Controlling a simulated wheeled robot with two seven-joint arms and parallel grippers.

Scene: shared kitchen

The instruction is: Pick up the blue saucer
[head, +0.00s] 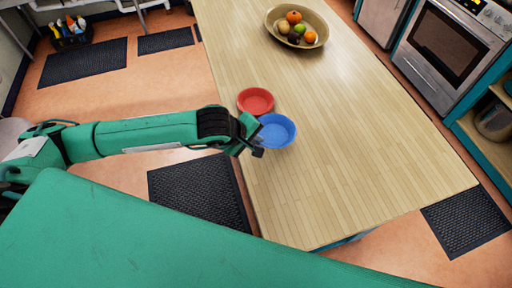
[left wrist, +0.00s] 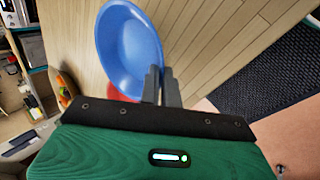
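The blue saucer (head: 279,131) is a round, shallow dish at the left edge of the wooden counter, just in front of the red saucer (head: 255,101). My left gripper (head: 256,147) is at the saucer's near-left rim. In the left wrist view, the two fingers (left wrist: 163,86) are close together with the rim of the blue saucer (left wrist: 128,48) between them, one finger inside and one outside. I cannot tell whether the saucer touches the counter. Part of the red saucer (left wrist: 118,94) shows behind the blue one. My right gripper is not in view.
The wooden counter (head: 350,150) is clear to the right and front. A bowl (head: 275,27) with several fruits stands at its far end. An oven (head: 445,45) is at the right. Dark mats (head: 200,192) lie on the floor.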

